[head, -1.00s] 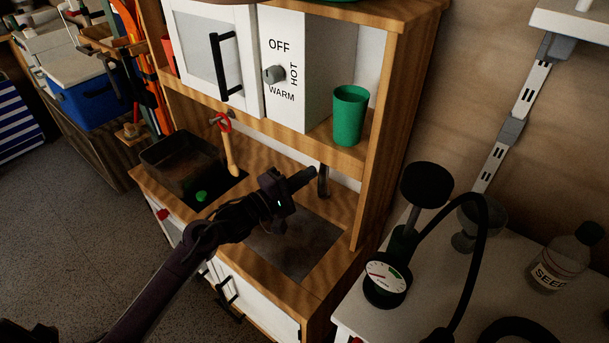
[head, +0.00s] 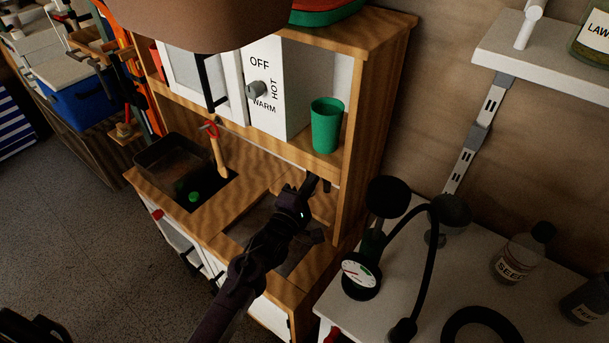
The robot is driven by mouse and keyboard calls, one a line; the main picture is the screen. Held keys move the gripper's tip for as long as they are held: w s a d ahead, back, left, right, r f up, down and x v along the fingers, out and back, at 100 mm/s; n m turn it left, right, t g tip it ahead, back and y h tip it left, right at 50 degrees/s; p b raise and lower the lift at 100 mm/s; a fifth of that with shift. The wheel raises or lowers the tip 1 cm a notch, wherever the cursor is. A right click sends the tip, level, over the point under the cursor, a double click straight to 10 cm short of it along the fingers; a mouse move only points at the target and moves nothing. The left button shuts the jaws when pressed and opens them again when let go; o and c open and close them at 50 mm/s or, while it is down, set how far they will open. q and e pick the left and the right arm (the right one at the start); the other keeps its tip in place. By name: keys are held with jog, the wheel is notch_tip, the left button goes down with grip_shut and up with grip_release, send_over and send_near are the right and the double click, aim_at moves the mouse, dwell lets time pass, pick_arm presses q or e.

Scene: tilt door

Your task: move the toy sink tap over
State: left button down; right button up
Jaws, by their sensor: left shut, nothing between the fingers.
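The toy sink tap (head: 326,185) is a small dark spout at the back edge of the sink (head: 252,222) in the wooden play kitchen. My left gripper (head: 310,183) reaches over the sink from below. Its fingers are shut and empty. The fingertips are right beside the tap on its left; I cannot tell whether they touch it. The gripper and arm hide part of the sink, and most of the tap is hard to make out.
A green cup (head: 326,125) stands on the shelf above the tap. A white table (head: 440,285) with a gauge (head: 360,275) and bottles is on the right.

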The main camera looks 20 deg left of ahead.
aim_at(328, 180)
pick_arm(q)
jog(key=shift+w+d+p, duration=0.2)
jog(key=shift+w+d, duration=0.25)
jog(key=shift+d, duration=0.4)
jog(key=shift+w+d+p, duration=0.15)
jog(key=shift+w+d, duration=0.3)
jog(key=shift+d, duration=0.4)
pick_arm(e)
jog(key=shift+s+d, duration=0.2)
jog(key=shift+s, duration=0.4)
jog(key=shift+s+d, duration=0.2)
jog(key=shift+s, duration=0.35)
pick_arm(q)
jog(key=shift+d+r, duration=0.1)
jog(key=shift+d, duration=0.05)
